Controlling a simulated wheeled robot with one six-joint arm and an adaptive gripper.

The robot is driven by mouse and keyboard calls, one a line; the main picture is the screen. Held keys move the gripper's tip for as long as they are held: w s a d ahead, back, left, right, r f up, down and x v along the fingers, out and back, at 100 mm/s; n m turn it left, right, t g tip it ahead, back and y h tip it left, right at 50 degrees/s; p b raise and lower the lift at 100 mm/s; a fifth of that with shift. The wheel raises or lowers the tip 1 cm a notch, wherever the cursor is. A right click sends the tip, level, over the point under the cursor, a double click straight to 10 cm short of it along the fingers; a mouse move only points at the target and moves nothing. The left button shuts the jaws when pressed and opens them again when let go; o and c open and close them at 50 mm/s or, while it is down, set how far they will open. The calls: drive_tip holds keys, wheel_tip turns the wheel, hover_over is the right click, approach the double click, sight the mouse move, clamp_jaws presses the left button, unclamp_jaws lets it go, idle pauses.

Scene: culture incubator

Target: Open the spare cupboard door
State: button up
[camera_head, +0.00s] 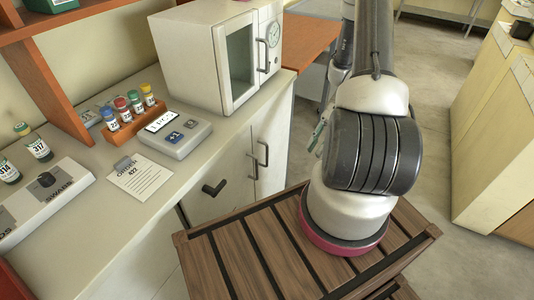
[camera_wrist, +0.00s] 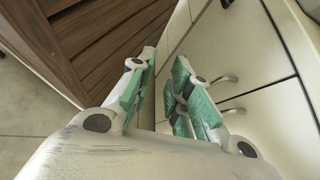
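Cream cupboard doors (camera_head: 233,185) line the front below the counter in the head view. Two metal bar handles sit close together, a left one (camera_head: 252,166) and a right one (camera_head: 264,153). A black L-shaped handle (camera_head: 213,189) is further left. No label tells which door is the spare one. In the wrist view two curved handles, an upper (camera_wrist: 223,80) and a lower (camera_wrist: 233,111), are to the right of my gripper (camera_wrist: 165,60). Its green-padded fingers are apart with nothing held between them. In the head view my arm hides most of the gripper.
A white incubator (camera_head: 205,55) stands on the counter (camera_head: 110,225) above the doors. A button device (camera_head: 176,135), a vial rack (camera_head: 135,120) and an order sheet (camera_head: 140,178) are there too. Open floor (camera_head: 440,120) lies right of my arm, before another cabinet (camera_head: 495,130).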

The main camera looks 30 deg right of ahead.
drive_tip(key=w+a+f+m+t+y, duration=0.25)
drive_tip(key=f+m+t+y, duration=0.2)
drive_tip(key=f, duration=0.55)
drive_tip(key=m+t+y, duration=0.1)
drive_tip(key=m+t, duration=0.4)
drive_tip(key=t, duration=0.1)
hover_over(267, 164)
drive_tip(key=shift+w+d+f, duration=0.1)
drive_tip(key=shift+w+f, duration=0.05)
drive_tip(key=shift+f, duration=0.35)
drive_tip(key=shift+w+d+f, duration=0.1)
drive_tip(key=shift+w+f, duration=0.05)
drive_tip(key=shift+f, duration=0.35)
clamp_jaws()
